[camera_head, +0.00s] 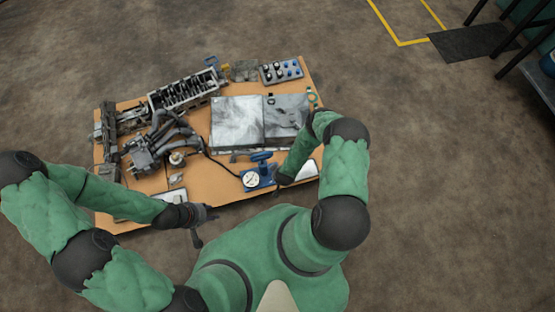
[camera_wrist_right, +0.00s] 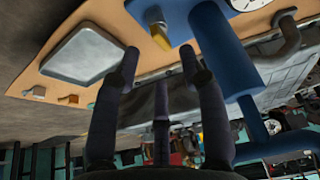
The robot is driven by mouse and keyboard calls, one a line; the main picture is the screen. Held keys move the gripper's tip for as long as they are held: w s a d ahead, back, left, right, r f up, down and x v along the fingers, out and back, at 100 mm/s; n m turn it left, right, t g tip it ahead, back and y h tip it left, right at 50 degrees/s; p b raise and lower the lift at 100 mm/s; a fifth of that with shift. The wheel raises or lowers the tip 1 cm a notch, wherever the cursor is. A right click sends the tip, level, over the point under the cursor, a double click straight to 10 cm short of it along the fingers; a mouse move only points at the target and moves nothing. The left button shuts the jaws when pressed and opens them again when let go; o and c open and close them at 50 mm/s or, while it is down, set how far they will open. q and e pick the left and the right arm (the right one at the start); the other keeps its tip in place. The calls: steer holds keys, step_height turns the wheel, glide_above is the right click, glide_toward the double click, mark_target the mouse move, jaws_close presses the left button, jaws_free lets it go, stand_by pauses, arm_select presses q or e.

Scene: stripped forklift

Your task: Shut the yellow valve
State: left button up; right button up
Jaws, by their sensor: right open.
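In the right wrist view, a small yellow valve handle (camera_wrist_right: 160,38) sticks out from the blue gauge unit (camera_wrist_right: 178,14). My right gripper (camera_wrist_right: 160,55) is open, with its fingers spread and the yellow handle beyond their tips, apart from them. In the head view the blue gauge unit (camera_head: 266,178) with its white dial stands at the table's front edge. My right gripper (camera_head: 284,180) is just right of it there, partly hidden by my arm. I cannot make out the yellow handle in the head view. My left gripper (camera_head: 204,222) is open and empty near the table's front edge.
The wooden table (camera_head: 222,190) holds metal boxes (camera_head: 238,122), an engine part (camera_head: 185,92) and a manifold (camera_head: 160,145) on the left. A pale tray (camera_wrist_right: 85,50) lies near the right gripper.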

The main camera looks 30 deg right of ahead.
steer(key=b+x, duration=0.2)
steer(key=x, duration=0.2)
steer(key=shift+w+d+f, duration=0.1)
steer(key=shift+w+f, duration=0.15)
steer(key=shift+f, duration=0.1)
jaws_close()
